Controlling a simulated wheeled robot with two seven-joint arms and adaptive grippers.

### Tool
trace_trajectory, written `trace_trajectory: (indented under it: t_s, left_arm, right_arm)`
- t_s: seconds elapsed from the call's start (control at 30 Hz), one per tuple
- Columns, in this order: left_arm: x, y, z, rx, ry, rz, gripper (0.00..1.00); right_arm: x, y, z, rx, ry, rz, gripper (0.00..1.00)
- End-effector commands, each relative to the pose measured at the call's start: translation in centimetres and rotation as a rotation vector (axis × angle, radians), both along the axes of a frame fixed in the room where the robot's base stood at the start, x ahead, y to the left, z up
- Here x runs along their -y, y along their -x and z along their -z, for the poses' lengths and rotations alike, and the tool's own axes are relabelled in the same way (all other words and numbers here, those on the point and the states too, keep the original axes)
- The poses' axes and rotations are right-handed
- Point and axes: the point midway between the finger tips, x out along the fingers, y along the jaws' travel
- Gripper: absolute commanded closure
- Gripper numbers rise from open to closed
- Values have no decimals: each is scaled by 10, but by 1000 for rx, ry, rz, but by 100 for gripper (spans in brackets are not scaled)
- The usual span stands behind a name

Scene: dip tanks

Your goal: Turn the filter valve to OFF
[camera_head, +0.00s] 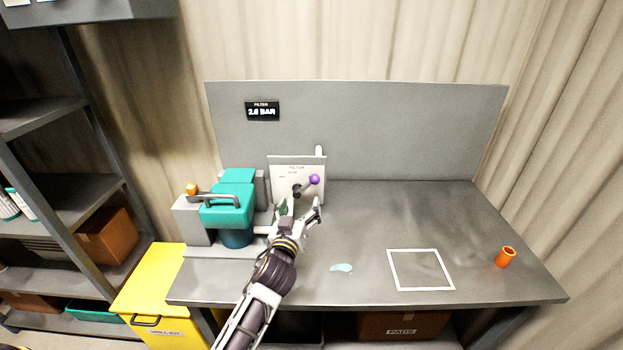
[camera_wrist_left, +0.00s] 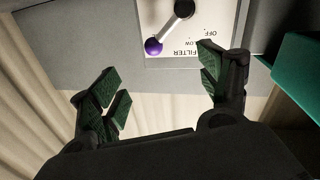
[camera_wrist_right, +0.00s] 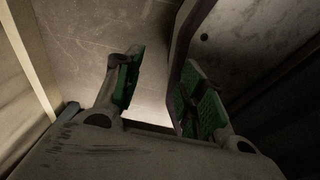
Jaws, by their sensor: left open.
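The lever points right and slightly up in the head view. In the left wrist view the panel (camera_wrist_left: 205,15) is upside down; its OFF lettering lies to the right of the purple knob (camera_wrist_left: 153,46). My left gripper (camera_head: 300,208) is open just in front of the panel, below the knob. Its fingers (camera_wrist_left: 160,78) are apart with nothing between them. My right gripper (camera_wrist_right: 162,92) is open, seen only in its own wrist view.
A teal-lidded pump unit (camera_head: 236,205) stands close left of the panel. A display (camera_head: 262,111) on the backboard reads about 2.6 bar. A pale puddle (camera_head: 341,268), a white square outline (camera_head: 421,288) and an orange cup (camera_head: 505,257) are on the bench.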

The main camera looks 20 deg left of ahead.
Motion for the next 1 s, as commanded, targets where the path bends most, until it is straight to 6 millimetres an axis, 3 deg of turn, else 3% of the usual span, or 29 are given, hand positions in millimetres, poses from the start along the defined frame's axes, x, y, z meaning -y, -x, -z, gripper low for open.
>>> trace_trajectory:
  t_s: [0.47,1.0]
  left_arm:
    - [0,-1,0,0,0,0,23]
    - [-3,-34,0,0,-1,0,23]
  right_arm:
    - [1,21,1,-24,1,0,60]
    - [-1,3,-5,-3,-1,0,60]
